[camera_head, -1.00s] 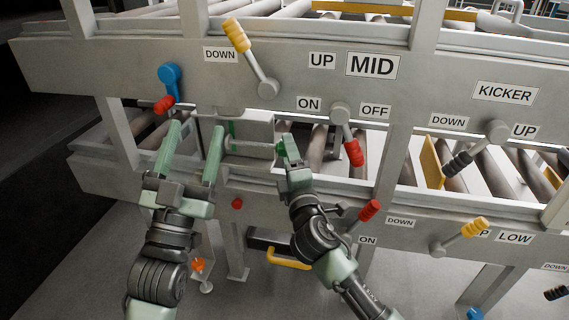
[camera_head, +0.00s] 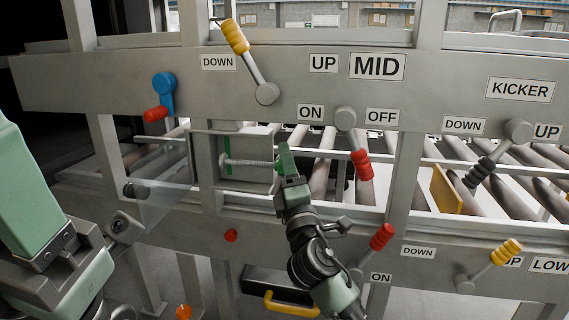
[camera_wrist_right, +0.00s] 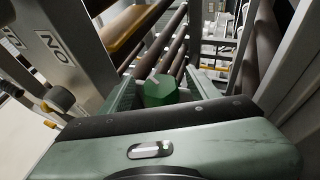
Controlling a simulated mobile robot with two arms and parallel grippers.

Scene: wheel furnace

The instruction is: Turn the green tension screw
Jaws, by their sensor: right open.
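The green tension screw (camera_wrist_right: 160,92) shows in the right wrist view as a faceted green head between the two green fingers of my right gripper (camera_wrist_right: 163,88). The fingers stand open on either side of it; I cannot tell whether they touch it. In the head view my right gripper (camera_head: 284,160) is at the right end of a pale horizontal rod (camera_head: 245,162) in the frame's opening, and its fingers hide the screw head. Part of my left gripper (camera_head: 35,200) is large at the left edge, away from the screw; its jaw gap does not show.
A transparent panel (camera_head: 165,195) stands out from the frame left of the opening. A blue lever with a red grip (camera_head: 162,95), a yellow-handled lever (camera_head: 248,60) and a red-handled lever (camera_head: 357,145) surround the work spot. A yellow handle (camera_head: 290,305) is below.

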